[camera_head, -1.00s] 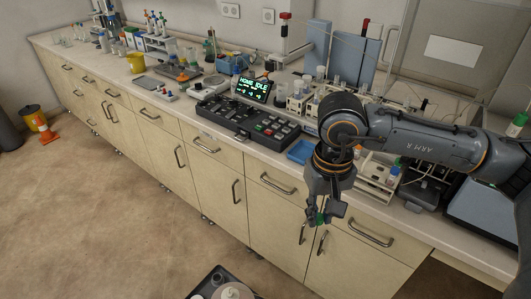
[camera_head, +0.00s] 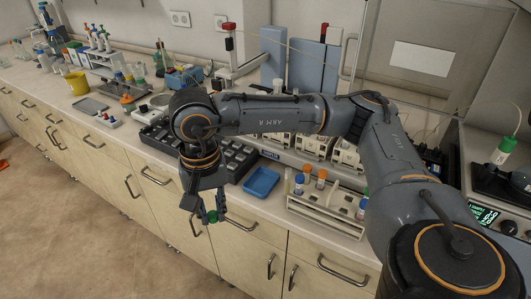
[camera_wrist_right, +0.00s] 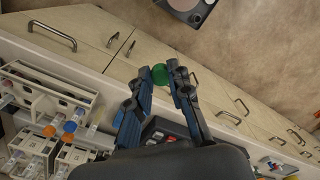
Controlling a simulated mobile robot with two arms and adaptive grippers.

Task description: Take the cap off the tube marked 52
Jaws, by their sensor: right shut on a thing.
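My right gripper (camera_head: 209,216) is shut on a small round green cap (camera_head: 212,216), held out in front of the counter edge, left of and lower in the picture than the blue tray. The right wrist view shows the green cap (camera_wrist_right: 160,75) between the fingertips; I cannot tell whether a tube is attached. A pale rack (camera_head: 328,208) holds several tubes with orange caps (camera_head: 321,177) and blue caps (camera_head: 299,182). No number 52 is legible on any tube. My left gripper is not in view.
A blue tray (camera_head: 261,182) lies on the counter beside a dark control panel (camera_head: 237,158). White equipment stands behind the rack. A green-capped bottle (camera_head: 503,150) stands at the right. The floor in front of the cabinets is free below the gripper.

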